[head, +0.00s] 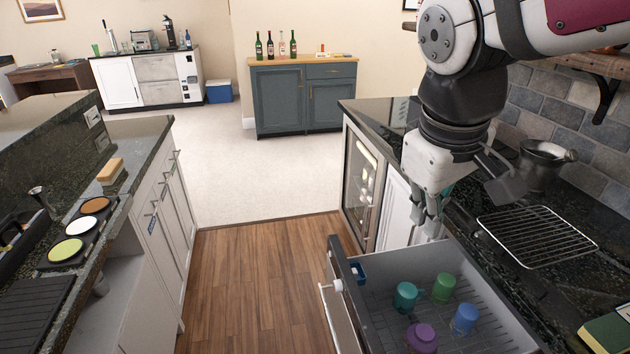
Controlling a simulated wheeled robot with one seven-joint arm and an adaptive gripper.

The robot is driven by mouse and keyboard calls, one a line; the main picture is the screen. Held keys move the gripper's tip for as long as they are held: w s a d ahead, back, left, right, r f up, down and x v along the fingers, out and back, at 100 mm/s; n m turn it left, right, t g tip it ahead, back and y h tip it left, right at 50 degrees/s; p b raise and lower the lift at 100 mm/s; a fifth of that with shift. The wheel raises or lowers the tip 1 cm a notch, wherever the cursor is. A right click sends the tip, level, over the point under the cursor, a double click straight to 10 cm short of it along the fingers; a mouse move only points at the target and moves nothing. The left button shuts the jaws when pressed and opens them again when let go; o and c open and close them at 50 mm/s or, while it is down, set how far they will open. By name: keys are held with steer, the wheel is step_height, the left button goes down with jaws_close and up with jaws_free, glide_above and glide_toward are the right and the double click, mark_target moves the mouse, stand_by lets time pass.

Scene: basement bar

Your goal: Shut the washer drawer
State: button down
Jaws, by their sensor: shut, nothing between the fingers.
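The washer drawer (440,266) is pulled out at the lower right. Its dark-edged front panel (345,285) faces left over the wooden floor, with a pale handle on its outer side. Inside stand a teal mug (405,297), a green mug (443,288), a blue mug (464,319) and a purple mug (421,338). My gripper (431,232) is shut and empty, pointing down by the drawer's far side wall, to the right of the front panel. I cannot tell whether it touches the wall.
A wire rack (537,236) and a metal mortar (543,165) are on the right dark counter. A glass-door cooler (361,180) stands beyond the drawer. The left counter (140,130) holds coasters and a sponge. The wooden floor (255,280) between counters is clear.

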steer(key=w+a+f+n+g+h+b, duration=0.1)
steer(key=w+a+f+n+h+b, duration=0.1)
steer(key=w+a+f+n+b, duration=0.55)
steer(key=w+a+f+n+g+h+b, duration=0.15)
steer(key=w+a+f, duration=0.35)
steer(key=w+f, duration=0.65)
steer(key=w+a+f+n+t+h+b, duration=0.15)
steer(key=a+f+n+b, duration=0.35)
steer(key=f, duration=0.7)
steer(key=w+a+f+n+h+b, duration=0.1)
steer(key=w+a+f+h+b, duration=0.15)
steer(key=a+f, duration=0.7)
glide_toward(332, 299)
step_height(332, 299, down, 4)
steer(key=d, duration=0.2)
steer(key=shift+w+d+r+b, duration=0.1)
steer(key=shift+w+d+b, duration=0.05)
steer(key=shift+d+b, duration=0.15)
steer(key=shift+w+d+r+b, duration=0.15)
steer(key=shift+d, duration=0.15)
steer(key=shift+d, duration=0.1)
steer(key=w+d, duration=0.2)
steer(key=d, duration=1)
steer(key=w+d, duration=0.3)
steer(key=d, duration=0.9)
steer(key=w+d, duration=0.2)
steer(key=d, duration=1.1)
steer(key=shift+w+b, duration=0.3)
steer(key=shift+d+r, duration=0.1)
steer(key=shift+d, duration=0.05)
